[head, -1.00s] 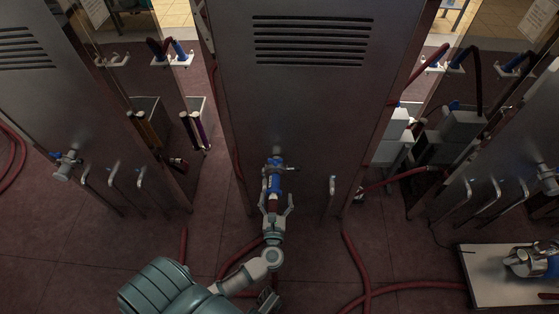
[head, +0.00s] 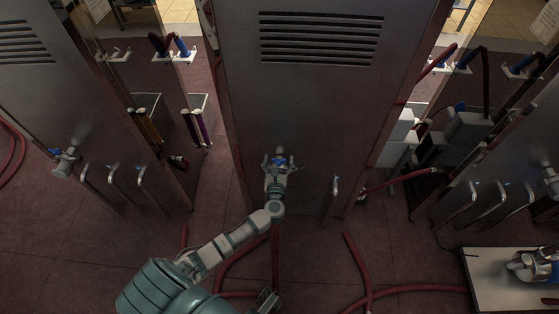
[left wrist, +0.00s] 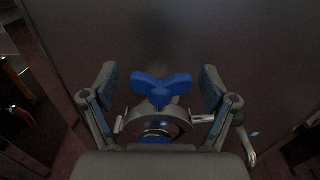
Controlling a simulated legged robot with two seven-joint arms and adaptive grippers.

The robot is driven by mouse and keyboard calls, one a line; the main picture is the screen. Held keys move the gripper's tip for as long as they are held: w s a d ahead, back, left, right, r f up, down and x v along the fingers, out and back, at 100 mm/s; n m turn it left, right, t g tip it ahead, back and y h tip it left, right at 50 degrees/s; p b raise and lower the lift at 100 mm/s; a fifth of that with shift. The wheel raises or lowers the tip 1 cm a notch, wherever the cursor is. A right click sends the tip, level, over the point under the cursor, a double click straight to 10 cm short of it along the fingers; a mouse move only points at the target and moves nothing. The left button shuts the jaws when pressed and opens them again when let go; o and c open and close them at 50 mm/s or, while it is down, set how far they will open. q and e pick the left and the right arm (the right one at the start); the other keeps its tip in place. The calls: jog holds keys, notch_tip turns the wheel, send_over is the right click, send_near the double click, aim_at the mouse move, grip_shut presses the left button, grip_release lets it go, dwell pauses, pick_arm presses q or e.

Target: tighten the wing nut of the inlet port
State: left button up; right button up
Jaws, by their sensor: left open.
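The inlet port's blue wing nut (head: 279,160) shows at the lower front of the middle grey cabinet. My left gripper (head: 279,169) is at the port and covers much of it in the head view. In the left wrist view the blue wing nut (left wrist: 161,88) lies between the two open fingers of my left gripper (left wrist: 160,92), with a gap on each side. A metal ring (left wrist: 172,124) of the port shows just below the nut, with a bit of blue under it.
A metal handle (head: 335,186) stands right of the port; its lower part is also close in the wrist view. Red hoses (head: 358,262) lie on the floor. A left cabinet (head: 50,100) carries another valve (head: 66,161). A pale bench (head: 490,283) stands at lower right.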

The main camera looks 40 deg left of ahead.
pick_arm(q)
jog(key=shift+a, duration=0.2)
jog(key=shift+a+f, duration=0.1)
jog(key=shift+c, duration=1.2)
jog(key=c, duration=0.4)
jog(key=shift+d, duration=0.25)
jog(key=c, duration=0.4)
jog(key=shift+w+d, duration=0.1)
jog(key=shift+d, duration=0.2)
jog(key=shift+c, duration=0.7)
jog(key=shift+a, duration=0.1)
pick_arm(e)
jog(key=shift+w, duration=0.15)
